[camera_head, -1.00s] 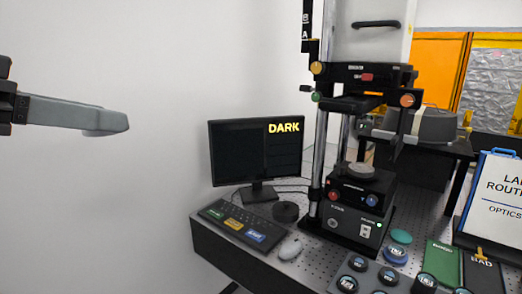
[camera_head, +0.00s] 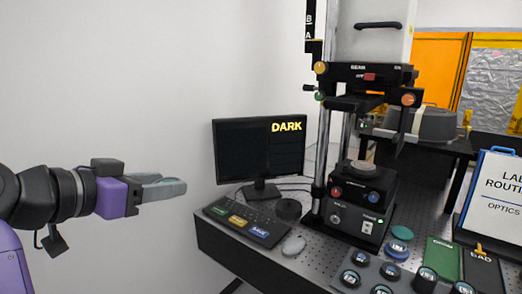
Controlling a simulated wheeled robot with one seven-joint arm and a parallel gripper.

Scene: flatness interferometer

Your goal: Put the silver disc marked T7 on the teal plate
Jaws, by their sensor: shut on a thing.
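My gripper (camera_head: 170,187) is at the left, in front of the bare wall and well apart from the bench. Its grey fingers are close together; what they hold is hidden from this side. A teal round plate (camera_head: 402,233) lies on the bench right of the interferometer's base. A blue-rimmed disc (camera_head: 398,250) lies just in front of it. Several discs sit in a grey tray (camera_head: 336,283) at the front edge of the view. Their marks are too small to read, so I cannot tell which is T7.
The interferometer (camera_head: 350,205) stands on the bench, with a grey round piece (camera_head: 363,167) on its stage. A monitor (camera_head: 240,155) reads DARK.

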